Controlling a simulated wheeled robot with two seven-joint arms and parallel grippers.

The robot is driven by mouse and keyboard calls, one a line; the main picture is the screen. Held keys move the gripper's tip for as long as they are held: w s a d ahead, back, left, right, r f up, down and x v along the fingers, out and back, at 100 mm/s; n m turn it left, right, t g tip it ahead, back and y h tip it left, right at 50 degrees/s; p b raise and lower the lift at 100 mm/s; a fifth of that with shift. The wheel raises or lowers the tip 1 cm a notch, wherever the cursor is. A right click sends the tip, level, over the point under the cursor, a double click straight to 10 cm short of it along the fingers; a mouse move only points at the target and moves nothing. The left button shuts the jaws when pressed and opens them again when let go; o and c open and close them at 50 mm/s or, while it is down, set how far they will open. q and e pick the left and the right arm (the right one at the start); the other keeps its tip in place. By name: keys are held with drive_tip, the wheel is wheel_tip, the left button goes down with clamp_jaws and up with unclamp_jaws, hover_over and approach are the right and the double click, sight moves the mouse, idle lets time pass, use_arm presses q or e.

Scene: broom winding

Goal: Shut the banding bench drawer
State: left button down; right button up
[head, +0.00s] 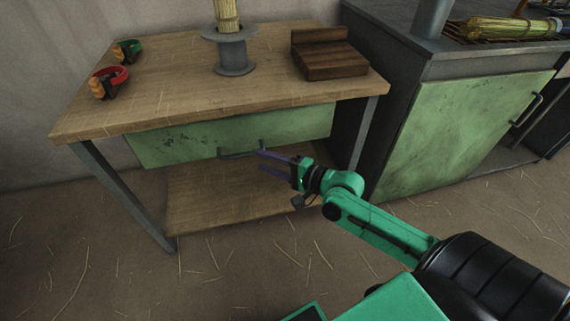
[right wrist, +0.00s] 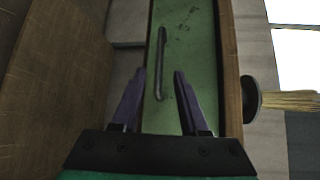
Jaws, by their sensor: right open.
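The banding bench (head: 150,105) has a wooden top and a green drawer front (head: 180,140) under its front edge. I cannot tell how far the drawer stands out. A dark bar handle (head: 240,154) is on the drawer front. My right gripper (head: 260,160) is open and empty, its purple fingers pointing at the drawer by the right end of the handle. In the right wrist view, the handle (right wrist: 161,50) lies ahead between the fingertips (right wrist: 160,73), against the green drawer front (right wrist: 195,50). Contact cannot be told. My left gripper is not in view.
On the bench top are a grey spool holder (head: 233,53) with a straw bundle, a dark wooden block (head: 330,60), and red (head: 110,82) and green (head: 128,50) banding tools. A lower shelf (head: 215,205) lies beneath. A green-doored cabinet (head: 450,130) stands right.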

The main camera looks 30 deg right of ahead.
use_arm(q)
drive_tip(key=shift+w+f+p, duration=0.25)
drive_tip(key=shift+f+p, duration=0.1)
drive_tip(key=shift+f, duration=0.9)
use_arm(e)
drive_tip(key=f+v, duration=0.1)
drive_tip(key=v, duration=0.5)
drive_tip(key=shift+r, duration=0.5)
